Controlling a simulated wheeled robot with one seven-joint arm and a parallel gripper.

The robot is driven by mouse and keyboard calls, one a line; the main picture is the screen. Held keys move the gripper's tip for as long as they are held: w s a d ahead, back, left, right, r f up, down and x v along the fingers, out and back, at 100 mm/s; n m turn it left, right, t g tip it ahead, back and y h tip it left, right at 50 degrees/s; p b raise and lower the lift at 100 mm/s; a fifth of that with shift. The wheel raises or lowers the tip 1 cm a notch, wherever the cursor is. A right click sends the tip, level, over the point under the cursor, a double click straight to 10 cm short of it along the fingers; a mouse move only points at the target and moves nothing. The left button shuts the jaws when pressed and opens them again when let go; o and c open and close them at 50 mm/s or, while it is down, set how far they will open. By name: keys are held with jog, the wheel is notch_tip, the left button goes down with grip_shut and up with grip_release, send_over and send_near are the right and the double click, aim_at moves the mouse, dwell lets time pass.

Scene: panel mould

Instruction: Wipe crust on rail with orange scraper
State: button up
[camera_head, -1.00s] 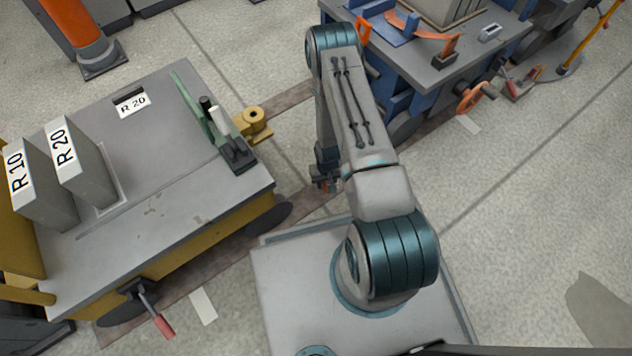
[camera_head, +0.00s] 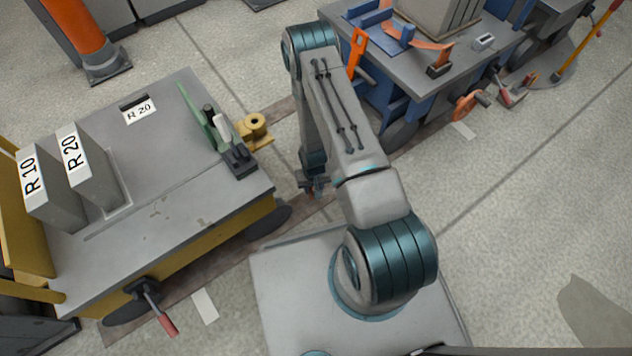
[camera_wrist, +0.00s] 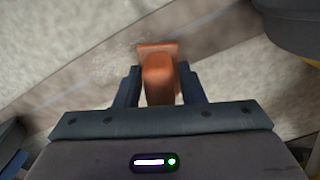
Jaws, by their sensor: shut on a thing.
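The orange scraper (camera_wrist: 160,78) is between the fingers of my gripper (camera_wrist: 158,88) in the wrist view, its broad flat end pointing away over the floor. In the head view my gripper (camera_head: 313,184) hangs to the right of the grey table (camera_head: 130,165), apart from it; the scraper is too small to make out there. Small brownish patches (camera_head: 160,206), possibly the crust, lie on the table's front strip. I cannot tell for certain which part is the rail.
Blocks marked R 10 (camera_head: 45,190) and R 20 (camera_head: 90,170) stand at the table's left. A dark clamp with a green strip (camera_head: 210,120) and a yellow bracket (camera_head: 256,128) are at its right edge. A blue cart (camera_head: 385,95) stands behind my arm.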

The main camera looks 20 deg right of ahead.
jog(key=shift+r+p, duration=0.85)
jog(key=shift+r, duration=0.7)
